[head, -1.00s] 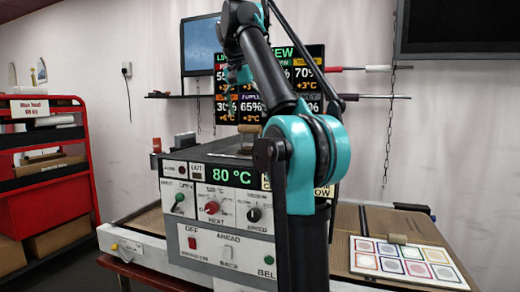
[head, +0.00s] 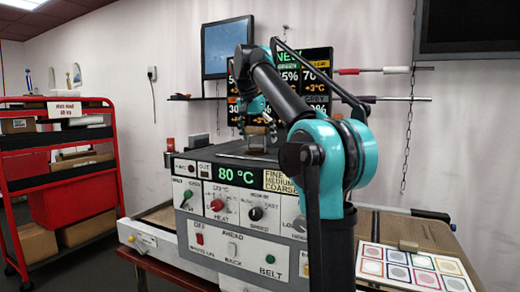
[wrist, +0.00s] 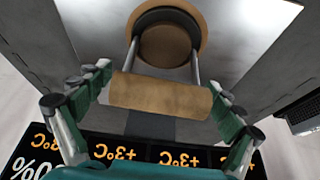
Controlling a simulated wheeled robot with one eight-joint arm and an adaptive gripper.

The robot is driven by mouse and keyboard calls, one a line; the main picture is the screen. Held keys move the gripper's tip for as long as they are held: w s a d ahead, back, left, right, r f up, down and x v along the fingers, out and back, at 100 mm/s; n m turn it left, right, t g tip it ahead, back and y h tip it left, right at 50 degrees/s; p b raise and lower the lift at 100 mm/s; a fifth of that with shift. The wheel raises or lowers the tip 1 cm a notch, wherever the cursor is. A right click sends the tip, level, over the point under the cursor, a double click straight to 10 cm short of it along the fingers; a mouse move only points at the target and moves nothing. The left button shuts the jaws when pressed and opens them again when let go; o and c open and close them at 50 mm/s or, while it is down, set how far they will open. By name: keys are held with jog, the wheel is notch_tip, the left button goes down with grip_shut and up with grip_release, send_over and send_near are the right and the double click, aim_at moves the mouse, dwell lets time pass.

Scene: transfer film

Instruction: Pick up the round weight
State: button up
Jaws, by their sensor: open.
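The round weight (wrist: 168,12) shows in the wrist view as a round brown and dark body with two metal rods running to a tan cylindrical handle. In the head view it is a small brown shape (head: 257,141) on top of the grey machine (head: 230,230). My gripper (wrist: 162,100) is open, with a green-padded finger on each side of the handle and a gap visible at both ends. In the head view my gripper (head: 258,118) is just above the weight, partly hidden behind my arm.
The machine's front has knobs and a green 80 °C display (head: 236,175). Screens (head: 315,65) and rods are on the wall behind. A red cart (head: 65,205) stands at the left. A colour swatch card (head: 412,268) with a small tan block (head: 408,245) lies at the right.

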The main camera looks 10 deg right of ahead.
jog(key=c, duration=2.1)
